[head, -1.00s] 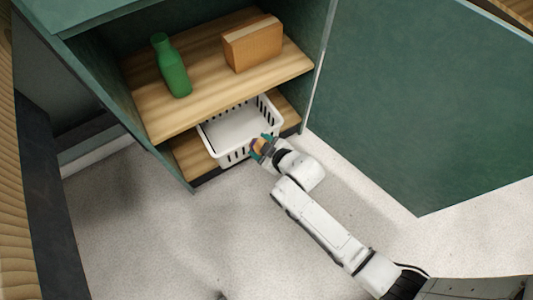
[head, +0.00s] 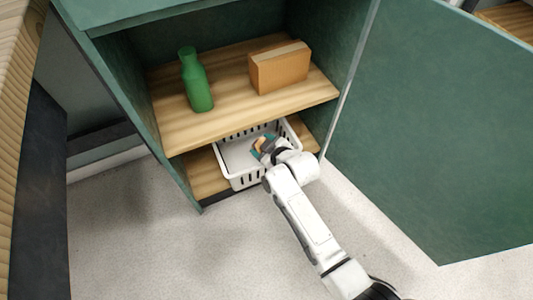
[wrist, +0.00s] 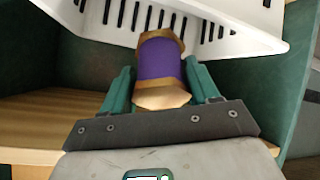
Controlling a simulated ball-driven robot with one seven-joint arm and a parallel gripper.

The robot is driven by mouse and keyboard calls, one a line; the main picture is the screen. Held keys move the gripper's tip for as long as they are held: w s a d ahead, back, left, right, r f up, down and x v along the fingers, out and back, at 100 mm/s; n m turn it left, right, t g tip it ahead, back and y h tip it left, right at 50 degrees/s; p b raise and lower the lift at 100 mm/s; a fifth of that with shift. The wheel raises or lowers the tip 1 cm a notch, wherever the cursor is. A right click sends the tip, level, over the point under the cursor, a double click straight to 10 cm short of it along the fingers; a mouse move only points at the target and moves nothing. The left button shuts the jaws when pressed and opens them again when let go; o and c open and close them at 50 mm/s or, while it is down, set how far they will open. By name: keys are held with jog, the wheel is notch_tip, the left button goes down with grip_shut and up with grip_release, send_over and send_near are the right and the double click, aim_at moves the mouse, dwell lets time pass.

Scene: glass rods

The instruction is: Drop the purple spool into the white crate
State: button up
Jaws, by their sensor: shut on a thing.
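The purple spool (wrist: 160,62) has tan wooden ends and sits between the two teal fingers of my gripper (wrist: 160,84) in the wrist view. My gripper is shut on it. In the head view my gripper (head: 263,146) is over the white crate (head: 243,182), inside its outline, and the spool is small and mostly hidden there. The crate has slotted walls and stands on the cabinet's lower shelf. Its wall and rim (wrist: 225,25) also show beyond the spool in the wrist view. I cannot tell the exact height of the spool above the crate floor.
The upper wooden shelf (head: 235,108) overhangs the back of the crate. It bears a green bottle (head: 196,82) and a brown box (head: 280,68). The open green cabinet door (head: 450,130) stands to the right of my arm. The floor (head: 150,240) in front is clear.

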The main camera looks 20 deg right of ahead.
jog(key=shift+w, duration=0.3)
jog(key=o, duration=1.2)
jog(key=shift+c, duration=0.2)
jog(key=shift+s+r+p, duration=0.3)
jog(key=shift+s+p, duration=0.45)
jog(key=shift+s+r+p, duration=0.1)
jog(key=shift+s+p, duration=0.2)
jog(key=shift+s+r+p, duration=0.1)
jog(key=shift+s+p, duration=0.3)
jog(key=shift+s, duration=0.05)
